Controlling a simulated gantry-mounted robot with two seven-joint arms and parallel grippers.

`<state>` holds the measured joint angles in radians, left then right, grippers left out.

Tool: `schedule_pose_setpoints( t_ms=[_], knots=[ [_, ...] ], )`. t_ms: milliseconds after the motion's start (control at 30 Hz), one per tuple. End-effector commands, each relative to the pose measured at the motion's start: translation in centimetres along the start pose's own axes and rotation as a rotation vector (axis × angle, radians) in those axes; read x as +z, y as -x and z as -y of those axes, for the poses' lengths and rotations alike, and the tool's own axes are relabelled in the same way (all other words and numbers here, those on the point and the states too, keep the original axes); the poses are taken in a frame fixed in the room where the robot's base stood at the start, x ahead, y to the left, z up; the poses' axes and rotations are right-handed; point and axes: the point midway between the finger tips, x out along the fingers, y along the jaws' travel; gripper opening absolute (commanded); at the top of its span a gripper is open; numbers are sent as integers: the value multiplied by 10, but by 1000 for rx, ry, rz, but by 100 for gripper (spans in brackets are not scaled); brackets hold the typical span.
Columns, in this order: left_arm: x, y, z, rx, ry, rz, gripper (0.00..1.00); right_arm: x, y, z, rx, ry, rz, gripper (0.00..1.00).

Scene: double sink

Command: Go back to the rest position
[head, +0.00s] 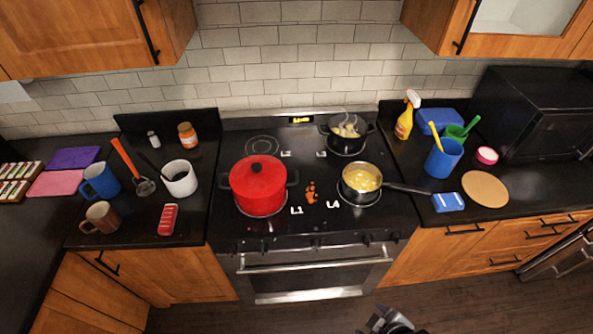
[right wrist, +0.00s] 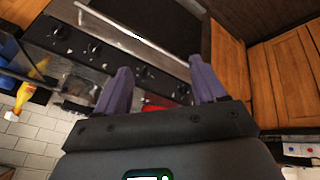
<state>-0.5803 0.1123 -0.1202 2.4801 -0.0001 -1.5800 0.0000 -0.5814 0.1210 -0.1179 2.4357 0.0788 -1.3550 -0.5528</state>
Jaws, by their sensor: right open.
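My right gripper (right wrist: 160,82) shows in the right wrist view with its two purple-grey fingers spread apart and nothing between them. In the head view a grey part of my arm (head: 390,321) shows at the bottom edge, over the floor in front of the stove and apart from the counter. My left gripper is in neither view. The black stove (head: 285,222) carries a lidded red pot (head: 258,186), a saucepan of yellow food (head: 361,178) with its handle to the right, and a steaming black pot (head: 347,132) at the back.
The left counter holds a blue mug (head: 100,182), brown mug (head: 100,217), white container (head: 180,178) and red object (head: 168,219). The right counter holds a yellow spray bottle (head: 405,118), blue cup (head: 443,158), round board (head: 485,189) and black microwave (head: 535,110). The floor in front is clear.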

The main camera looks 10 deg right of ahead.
Motion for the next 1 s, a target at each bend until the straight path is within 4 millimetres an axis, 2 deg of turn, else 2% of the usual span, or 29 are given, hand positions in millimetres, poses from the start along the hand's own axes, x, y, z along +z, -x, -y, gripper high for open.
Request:
schedule_pose_setpoints(
  t_ms=[33,100,200,267,300,367,600,700,833,1000],
  knots=[
    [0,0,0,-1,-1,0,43,0,11,4,-19,-74,20,70],
    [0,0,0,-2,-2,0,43,6,18,12,-46,-190,71,70],
    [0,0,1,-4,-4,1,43,20,19,21,-66,-369,160,70],
    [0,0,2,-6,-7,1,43,22,19,22,-60,-488,177,70],
    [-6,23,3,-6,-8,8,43,10,44,15,-60,-477,173,70],
    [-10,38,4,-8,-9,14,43,4,58,11,-61,-474,173,70],
    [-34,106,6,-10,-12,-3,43,-22,116,-6,-61,-473,172,70],
    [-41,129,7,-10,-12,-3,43,-32,137,-13,-61,-473,171,70],
    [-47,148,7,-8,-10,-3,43,-40,154,-18,-61,-473,171,70],
    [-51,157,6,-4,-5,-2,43,-44,164,-21,-61,-473,171,70]
  ],
)
